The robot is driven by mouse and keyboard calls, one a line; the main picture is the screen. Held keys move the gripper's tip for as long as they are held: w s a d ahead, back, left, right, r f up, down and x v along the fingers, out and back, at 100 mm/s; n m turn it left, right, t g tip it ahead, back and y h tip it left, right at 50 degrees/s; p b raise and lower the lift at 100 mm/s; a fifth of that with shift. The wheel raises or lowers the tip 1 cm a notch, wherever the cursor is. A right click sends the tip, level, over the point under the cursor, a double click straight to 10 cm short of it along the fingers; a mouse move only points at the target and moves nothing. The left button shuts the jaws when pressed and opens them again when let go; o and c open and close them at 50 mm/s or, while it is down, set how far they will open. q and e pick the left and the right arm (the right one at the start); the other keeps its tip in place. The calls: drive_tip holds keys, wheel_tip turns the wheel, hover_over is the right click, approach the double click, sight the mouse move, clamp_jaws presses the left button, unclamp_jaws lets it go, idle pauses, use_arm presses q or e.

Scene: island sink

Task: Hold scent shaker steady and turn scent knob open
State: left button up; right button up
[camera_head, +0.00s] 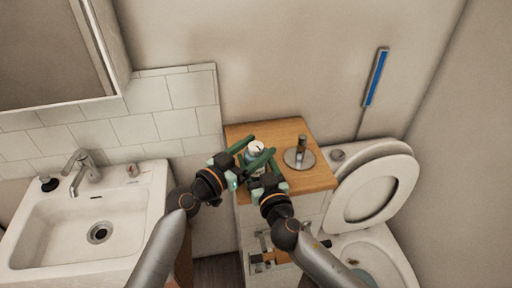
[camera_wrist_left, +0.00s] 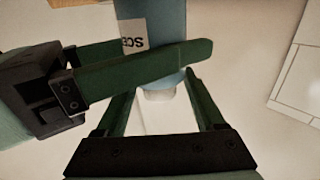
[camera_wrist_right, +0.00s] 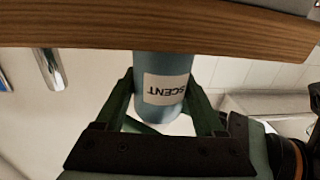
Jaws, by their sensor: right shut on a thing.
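The scent shaker (camera_head: 257,147) is a blue bottle with a white top, at the left part of the wooden cabinet top. In the right wrist view its body (camera_wrist_right: 163,72) carries a white SCENT label. My right gripper (camera_head: 259,166) is shut on the body, one finger on each side. In the left wrist view the white scent knob (camera_wrist_left: 159,94) shows at the bottle's end. My left gripper (camera_head: 260,146) is open around the knob, with a gap to each finger. A right finger crosses the bottle there and hides part of it.
A metal stand with a round base (camera_head: 299,158) is close right of the shaker on the wooden top (camera_head: 318,178). A toilet (camera_head: 372,195) with raised lid is at the right. A sink (camera_head: 65,235) is at the left, and the tiled wall is behind.

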use_arm(q)
drive_tip(key=shift+o, duration=0.2)
drive_tip(key=shift+a, duration=0.1)
drive_tip(key=v, duration=1.2)
